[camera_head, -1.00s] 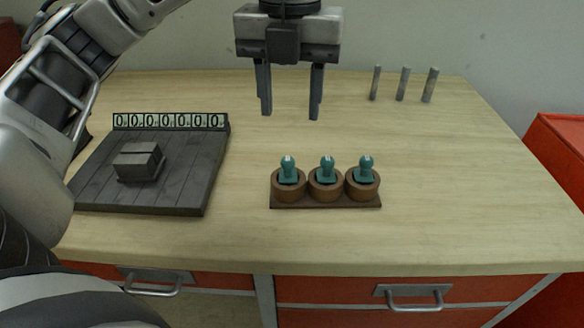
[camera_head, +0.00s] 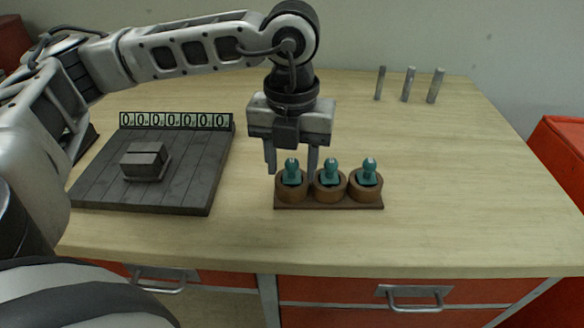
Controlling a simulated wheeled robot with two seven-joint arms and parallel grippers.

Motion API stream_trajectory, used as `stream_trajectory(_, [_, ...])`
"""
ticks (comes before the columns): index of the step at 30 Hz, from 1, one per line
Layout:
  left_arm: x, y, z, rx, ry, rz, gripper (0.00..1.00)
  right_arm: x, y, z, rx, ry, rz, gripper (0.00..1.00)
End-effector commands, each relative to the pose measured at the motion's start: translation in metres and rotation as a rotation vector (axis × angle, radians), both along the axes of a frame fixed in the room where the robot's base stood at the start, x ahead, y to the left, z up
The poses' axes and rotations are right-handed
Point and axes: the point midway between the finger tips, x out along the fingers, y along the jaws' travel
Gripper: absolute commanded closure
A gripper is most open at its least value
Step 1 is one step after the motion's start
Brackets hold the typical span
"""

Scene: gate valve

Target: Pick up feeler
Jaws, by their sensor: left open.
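Three teal feelers, a left one (camera_head: 291,173), a middle one (camera_head: 330,174) and a right one (camera_head: 368,173), stand upright in round brown cups on a dark wooden base (camera_head: 330,206). They are near the middle of the table. My left gripper (camera_head: 291,172) points down with its fingers apart, one on each side of the left feeler in the picture. The fingertips are at about the height of its head. I cannot tell whether they touch it or are still behind it. My right gripper does not show.
A dark slatted board (camera_head: 105,190) with a row of zero digits (camera_head: 175,121) and a grey block (camera_head: 145,161) lies at the left. Three grey pegs (camera_head: 408,84) stand at the back right. The table's right part (camera_head: 470,180) is clear.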

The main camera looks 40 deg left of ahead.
Motion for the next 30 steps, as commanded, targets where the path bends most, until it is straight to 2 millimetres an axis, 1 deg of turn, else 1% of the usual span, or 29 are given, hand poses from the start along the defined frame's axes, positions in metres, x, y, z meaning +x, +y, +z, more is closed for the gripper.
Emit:
stream_trajectory(2, [0.000,0.000,0.000,0.000,0.000,0.000,0.55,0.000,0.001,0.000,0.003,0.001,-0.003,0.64])
stream_trajectory(5, [0.000,0.000,0.000,0.000,0.000,0.000,0.80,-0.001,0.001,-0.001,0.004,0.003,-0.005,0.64])
stream_trajectory(6, [0.000,0.000,0.000,0.000,0.000,0.000,0.91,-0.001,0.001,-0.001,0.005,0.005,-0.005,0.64])
stream_trajectory(7, [0.000,0.000,0.000,0.000,0.000,0.000,0.99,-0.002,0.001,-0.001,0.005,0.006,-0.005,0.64])
stream_trajectory(16, [0.000,0.000,0.001,-0.001,0.000,0.000,1.00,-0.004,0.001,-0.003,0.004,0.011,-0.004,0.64])
stream_trajectory(20, [0.001,-0.001,0.006,-0.002,-0.002,0.000,1.00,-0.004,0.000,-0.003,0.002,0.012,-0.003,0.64])
stream_trajectory(23, [0.001,-0.001,0.014,-0.001,-0.004,0.001,1.00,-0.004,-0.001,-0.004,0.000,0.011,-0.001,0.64])
stream_trajectory(26, [0.002,-0.001,0.029,-0.002,-0.005,-0.001,1.00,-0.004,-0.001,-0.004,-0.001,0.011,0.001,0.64])
stream_trajectory(30, [-0.008,-0.016,0.051,-0.002,-0.006,-0.009,1.00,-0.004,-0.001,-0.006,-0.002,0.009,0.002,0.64])
